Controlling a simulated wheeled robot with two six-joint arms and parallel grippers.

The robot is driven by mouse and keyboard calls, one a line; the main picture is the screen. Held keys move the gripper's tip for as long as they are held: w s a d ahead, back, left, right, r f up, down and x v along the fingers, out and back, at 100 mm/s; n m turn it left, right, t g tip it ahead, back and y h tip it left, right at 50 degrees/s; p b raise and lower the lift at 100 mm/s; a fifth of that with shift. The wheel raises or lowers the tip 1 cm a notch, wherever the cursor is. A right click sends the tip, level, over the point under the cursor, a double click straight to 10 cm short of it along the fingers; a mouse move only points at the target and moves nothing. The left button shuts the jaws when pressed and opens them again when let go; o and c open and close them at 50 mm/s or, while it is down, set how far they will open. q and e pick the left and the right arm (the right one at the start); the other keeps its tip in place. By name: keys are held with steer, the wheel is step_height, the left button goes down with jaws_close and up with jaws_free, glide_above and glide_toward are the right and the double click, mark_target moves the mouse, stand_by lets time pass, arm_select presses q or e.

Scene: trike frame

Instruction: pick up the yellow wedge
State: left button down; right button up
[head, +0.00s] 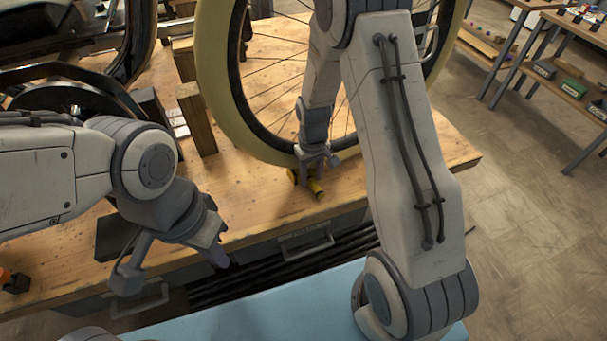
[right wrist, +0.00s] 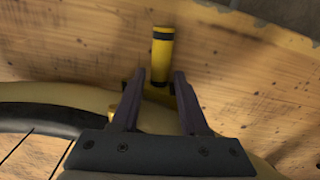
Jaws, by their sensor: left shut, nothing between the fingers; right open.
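The yellow wedge (head: 315,187) lies on the wooden bench just below the wheel's rim, partly hidden by my right gripper. In the right wrist view a yellow rounded part with black bands (right wrist: 162,50) shows just beyond the fingertips, and more yellow shows between the fingers. My right gripper (head: 316,166) is right above it, pointing down. Its two fingers (right wrist: 158,76) are spread apart, one on each side of the yellow; I see no contact. My left gripper (head: 218,255) is shut and empty, in front of the bench's front edge at the left.
A large wheel with a cream tyre (head: 219,90) stands on the wooden bench (head: 258,190), close behind my right gripper. Wooden blocks (head: 196,118) stand left of it. A drawer handle (head: 307,246) is on the bench front. Shelves with bins (head: 560,80) are far right.

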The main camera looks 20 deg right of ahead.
steer(key=shift+f, duration=0.5)
jaws_close()
steer(key=shift+r, duration=0.15)
